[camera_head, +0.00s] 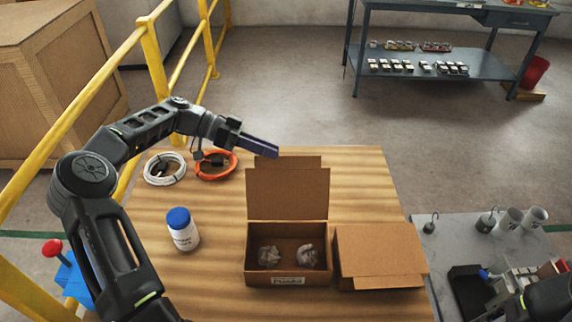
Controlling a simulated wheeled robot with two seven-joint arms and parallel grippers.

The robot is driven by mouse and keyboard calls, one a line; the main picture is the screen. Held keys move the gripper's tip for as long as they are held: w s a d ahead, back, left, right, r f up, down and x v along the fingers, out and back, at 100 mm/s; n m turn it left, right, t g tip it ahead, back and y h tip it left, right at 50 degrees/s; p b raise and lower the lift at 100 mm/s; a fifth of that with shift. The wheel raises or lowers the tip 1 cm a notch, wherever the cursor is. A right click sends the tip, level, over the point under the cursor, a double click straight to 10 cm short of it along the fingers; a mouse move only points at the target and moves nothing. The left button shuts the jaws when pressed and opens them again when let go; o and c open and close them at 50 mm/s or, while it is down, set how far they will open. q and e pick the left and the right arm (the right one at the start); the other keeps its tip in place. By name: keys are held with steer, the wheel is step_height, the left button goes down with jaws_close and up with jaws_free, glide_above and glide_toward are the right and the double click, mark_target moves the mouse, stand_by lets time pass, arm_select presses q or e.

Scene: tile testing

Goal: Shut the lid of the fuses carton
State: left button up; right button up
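The open brown carton (254,277) stands on the wooden table, with a small white label (288,281) on its front that seems to read "Fuses". Its lid (288,193) stands up at the back, with a tuck flap (289,162) at the top. Two greyish bags (269,256) lie inside. My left gripper (265,147) is above the far side of the table, just behind and left of the lid's top. Its fingers look closed together and hold nothing visible. My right gripper does not show; only a dark part of that arm is at the lower right.
A second carton (378,250) with its lid down stands close on the right. A white bottle with blue cap (182,230), a white cable coil (165,169) and an orange one (216,165) are on the left. A grey table (455,235) and yellow rails (155,60) flank the table.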

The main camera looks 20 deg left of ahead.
arm_select(q)
steer(key=p+x, duration=0.1)
steer(key=x, duration=0.3)
steer(key=shift+d, duration=0.15)
steer(key=shift+w+d+f, duration=0.1)
steer(key=shift+d+f, duration=0.1)
steer(key=shift+d, duration=0.1)
steer(key=shift+c, duration=0.3)
jaws_close()
stand_by(0.7)
